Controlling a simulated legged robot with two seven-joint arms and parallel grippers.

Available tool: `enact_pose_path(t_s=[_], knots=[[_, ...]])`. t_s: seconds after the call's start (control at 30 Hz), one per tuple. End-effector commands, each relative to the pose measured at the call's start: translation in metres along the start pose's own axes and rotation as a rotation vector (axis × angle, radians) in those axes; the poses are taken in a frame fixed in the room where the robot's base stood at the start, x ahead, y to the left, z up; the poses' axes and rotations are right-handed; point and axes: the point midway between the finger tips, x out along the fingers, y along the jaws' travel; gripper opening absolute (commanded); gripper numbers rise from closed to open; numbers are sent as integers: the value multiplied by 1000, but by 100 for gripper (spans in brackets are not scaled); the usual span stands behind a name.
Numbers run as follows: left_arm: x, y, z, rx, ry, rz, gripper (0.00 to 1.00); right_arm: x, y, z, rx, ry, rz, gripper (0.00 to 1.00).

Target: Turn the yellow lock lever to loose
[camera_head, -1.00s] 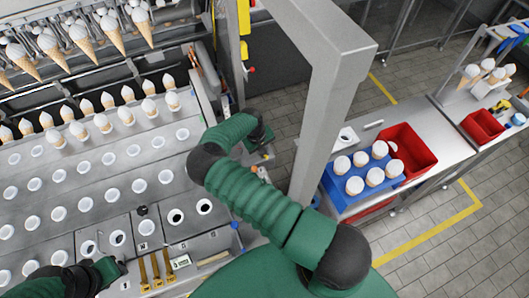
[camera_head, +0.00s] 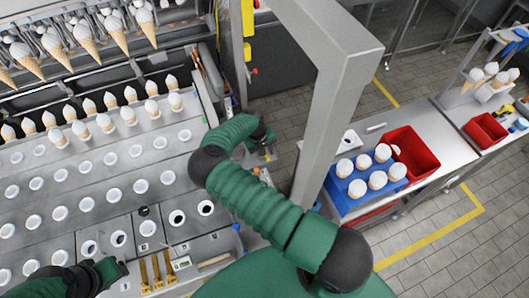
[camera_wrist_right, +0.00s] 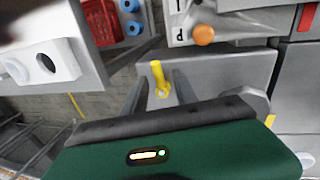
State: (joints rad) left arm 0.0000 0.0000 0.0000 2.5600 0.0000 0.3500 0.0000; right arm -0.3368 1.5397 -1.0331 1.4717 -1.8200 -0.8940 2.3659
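The yellow lock lever (camera_wrist_right: 158,76) stands out from a grey metal panel in the right wrist view. My right gripper (camera_wrist_right: 159,82) is open, with one dark finger on each side of the lever. A gap shows between the lever and each finger, and I see no clear contact. In the head view my right gripper (camera_head: 266,148) is at the right end of the cone machine, and I cannot make out the lever there. My left gripper (camera_head: 122,268) is at the lower left, near the machine's front edge. Its fingers are too small to judge.
An orange knob (camera_wrist_right: 204,35) sits on a lettered plate above the lever. A grey frame post (camera_head: 325,110) stands to the right of my right arm. Beyond it, a side table holds a blue tray (camera_head: 341,188) of white-topped cups and a red bin (camera_head: 420,155).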

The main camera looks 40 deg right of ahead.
Motion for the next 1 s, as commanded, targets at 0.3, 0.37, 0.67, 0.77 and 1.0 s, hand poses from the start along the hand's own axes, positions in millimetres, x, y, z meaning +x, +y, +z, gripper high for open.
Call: enact_pose_path(t_s=[0.3,0.37,0.67,0.77,1.0], knots=[[-30,0,-7,0,0,0,36,-36,1,0,-2,-2,-1,34],[-45,0,-11,0,0,0,36,-55,1,0,-2,-2,-1,34],[-114,0,-27,0,0,0,36,-141,1,-1,-2,-2,0,34],[-120,0,-29,0,1,0,36,-155,-1,-2,-1,-1,-1,34],[-123,0,-29,0,0,0,36,-167,-1,-2,0,-3,1,34]])
